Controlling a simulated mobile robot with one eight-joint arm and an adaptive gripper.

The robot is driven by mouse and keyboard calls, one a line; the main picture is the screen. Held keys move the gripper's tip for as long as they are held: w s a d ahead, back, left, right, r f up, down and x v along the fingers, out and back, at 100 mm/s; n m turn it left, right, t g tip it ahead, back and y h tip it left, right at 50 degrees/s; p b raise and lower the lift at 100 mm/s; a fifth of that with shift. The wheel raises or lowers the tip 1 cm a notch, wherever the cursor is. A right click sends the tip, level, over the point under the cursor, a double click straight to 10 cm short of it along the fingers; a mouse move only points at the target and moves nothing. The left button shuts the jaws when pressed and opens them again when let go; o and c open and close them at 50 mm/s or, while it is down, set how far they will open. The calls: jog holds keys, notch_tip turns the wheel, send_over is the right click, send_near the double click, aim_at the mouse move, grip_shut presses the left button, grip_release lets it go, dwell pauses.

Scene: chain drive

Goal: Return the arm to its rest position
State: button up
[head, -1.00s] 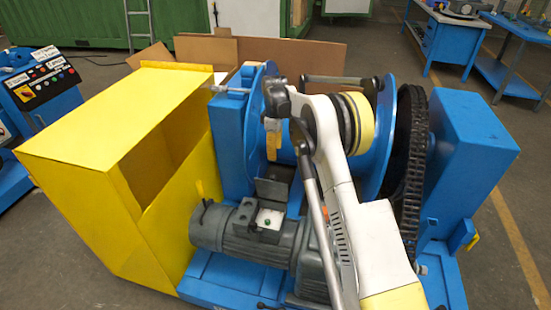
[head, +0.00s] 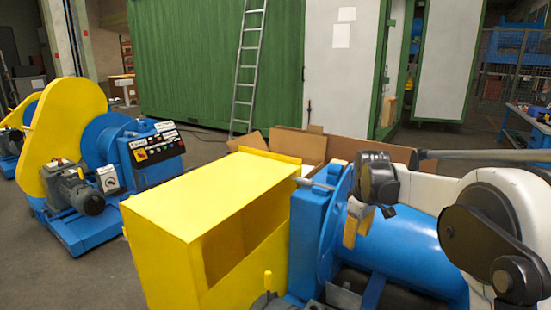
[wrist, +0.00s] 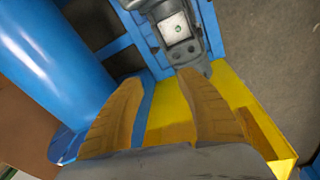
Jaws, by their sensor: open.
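My arm (head: 500,210) reaches in from the right of the head view, with its white and black links folded over the machine's blue drum (head: 415,250). My gripper (head: 355,236) hangs in front of the drum's left end, with tan fingers. In the wrist view my gripper (wrist: 160,78) has its two fingers spread apart with nothing between them. Beyond the fingers are the grey motor (wrist: 182,35) with a white box and the blue frame. The drum (wrist: 60,60) is at the left there. I cannot tell the gripper's exact distance from the machine.
A yellow guard box (head: 210,220) stands left of the drum. A second blue and yellow machine (head: 90,170) is at the left. A ladder (head: 247,70) leans on a green container (head: 190,60). Open floor lies between the machines and the container.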

jog(key=s+a+r+m+t, duration=0.15)
jog(key=s+r, duration=0.25)
jog(key=s, duration=0.5)
jog(key=s+a+r+m+t, duration=0.1)
jog(key=s+a+r+m, duration=0.2)
jog(key=s, duration=0.6)
jog(key=s+f+m+t, duration=0.2)
jog(key=s+f+m, duration=0.1)
jog(key=s, duration=1.2)
jog(key=shift+s+a+f+t, duration=0.15)
jog(key=shift+a+f+t, duration=0.2)
jog(key=shift+f, duration=0.3)
